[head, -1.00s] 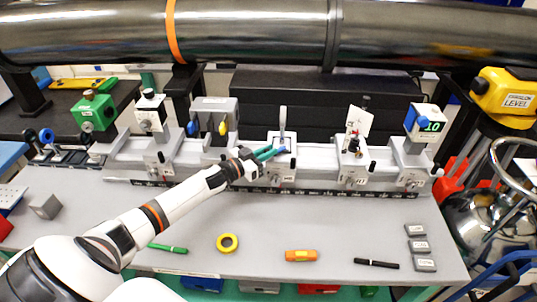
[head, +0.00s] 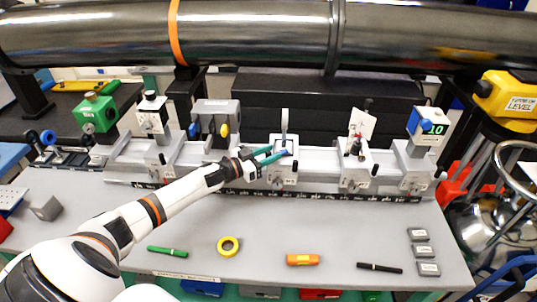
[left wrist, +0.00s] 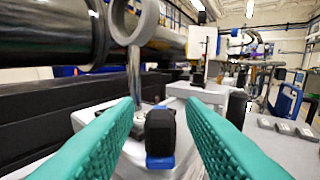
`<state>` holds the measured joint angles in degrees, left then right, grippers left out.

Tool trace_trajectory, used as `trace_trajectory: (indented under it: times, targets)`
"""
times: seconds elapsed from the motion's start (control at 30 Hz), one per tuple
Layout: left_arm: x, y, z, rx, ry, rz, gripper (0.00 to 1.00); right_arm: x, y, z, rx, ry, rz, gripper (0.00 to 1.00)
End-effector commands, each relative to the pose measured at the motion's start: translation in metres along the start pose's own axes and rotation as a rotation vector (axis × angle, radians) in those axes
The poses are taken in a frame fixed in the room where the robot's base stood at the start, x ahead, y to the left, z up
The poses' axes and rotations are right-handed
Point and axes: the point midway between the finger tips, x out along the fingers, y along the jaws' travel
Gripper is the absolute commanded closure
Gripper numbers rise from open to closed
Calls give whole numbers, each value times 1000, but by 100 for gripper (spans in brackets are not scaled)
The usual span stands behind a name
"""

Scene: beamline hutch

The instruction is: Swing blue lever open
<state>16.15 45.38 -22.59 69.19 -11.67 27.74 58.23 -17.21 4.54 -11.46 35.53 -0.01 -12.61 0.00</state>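My left gripper (head: 275,156) reaches the middle carrier (head: 283,179) on the rail, the one with an upright post. Its teal fingers also show in the left wrist view (left wrist: 163,140), open and apart. Between them is a small lever (left wrist: 160,133), black with a blue lower end; neither finger clearly touches it. In the head view a blue bit of this lever (head: 287,152) shows just beyond the fingertips. A metal ring on a post (left wrist: 135,25) stands behind it. My right gripper is not in view.
A grey box with a blue handle (head: 193,130) and a yellow handle (head: 225,130) stands left of the carrier. A carrier with a white card (head: 361,122) stands right. A large pipe (head: 260,33) crosses above. A tape roll (head: 228,246) and pens lie in front.

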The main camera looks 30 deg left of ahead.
Motion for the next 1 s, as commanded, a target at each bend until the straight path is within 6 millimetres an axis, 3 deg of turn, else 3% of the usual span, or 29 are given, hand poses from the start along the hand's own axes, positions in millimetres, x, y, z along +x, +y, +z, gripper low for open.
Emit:
trace_trajectory:
  times: [0.27,0.5,0.8,1.0]
  targets:
    - [0,-3,1,-3,-1,37,64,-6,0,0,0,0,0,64]
    - [1,-11,1,-11,-4,232,64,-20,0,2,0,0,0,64]
    - [4,-18,-4,-9,-5,511,64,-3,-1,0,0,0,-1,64]
    - [-33,-35,-3,2,4,513,64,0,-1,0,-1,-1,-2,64]
